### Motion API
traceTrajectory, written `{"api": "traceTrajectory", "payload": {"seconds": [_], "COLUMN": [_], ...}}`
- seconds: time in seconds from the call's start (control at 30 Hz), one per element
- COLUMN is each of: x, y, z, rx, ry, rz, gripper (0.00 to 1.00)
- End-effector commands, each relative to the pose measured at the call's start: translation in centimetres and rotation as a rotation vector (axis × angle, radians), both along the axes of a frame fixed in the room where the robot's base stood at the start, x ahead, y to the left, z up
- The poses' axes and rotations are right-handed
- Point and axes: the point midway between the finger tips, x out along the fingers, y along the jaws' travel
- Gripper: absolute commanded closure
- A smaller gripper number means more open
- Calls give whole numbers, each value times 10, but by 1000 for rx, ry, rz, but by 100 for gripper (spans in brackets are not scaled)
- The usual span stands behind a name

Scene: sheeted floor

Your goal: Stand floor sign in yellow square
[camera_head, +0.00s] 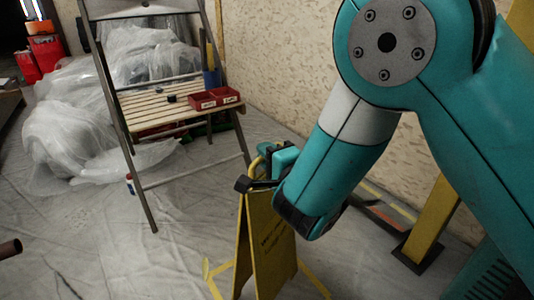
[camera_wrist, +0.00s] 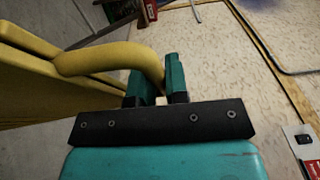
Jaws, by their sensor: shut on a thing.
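The yellow floor sign (camera_head: 268,245) is upright with its two panels spread apart at the bottom. Its lower edge runs to the bottom of the head view, so I cannot tell whether it touches the floor. My gripper (camera_head: 262,172) is at the top of the sign, shut on its curved yellow handle. In the wrist view the handle (camera_wrist: 110,58) runs in between the two teal fingers of my gripper (camera_wrist: 157,88), and a sign panel (camera_wrist: 35,95) lies to the left. Yellow tape lines (camera_head: 314,279) of the square show on the floor on both sides of the sign; the near part is out of view.
Plastic-wrapped items (camera_head: 75,130) lie farther left. A yellow post (camera_head: 432,220) stands at the right by the wall. The sheeted floor (camera_head: 110,235) at front left is mostly clear.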

Motion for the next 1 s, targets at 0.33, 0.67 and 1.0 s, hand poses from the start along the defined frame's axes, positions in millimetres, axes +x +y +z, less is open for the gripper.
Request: {"api": "traceTrajectory", "payload": {"seconds": [0.33,0.67,1.0], "x": [0,0,-32], "y": [0,0,-20], "z": [-3,3,-7], "rx": [-1,-1,4], "ry": [1,0,-3], "rz": [-1,0,0], "gripper": [60,60,60]}}
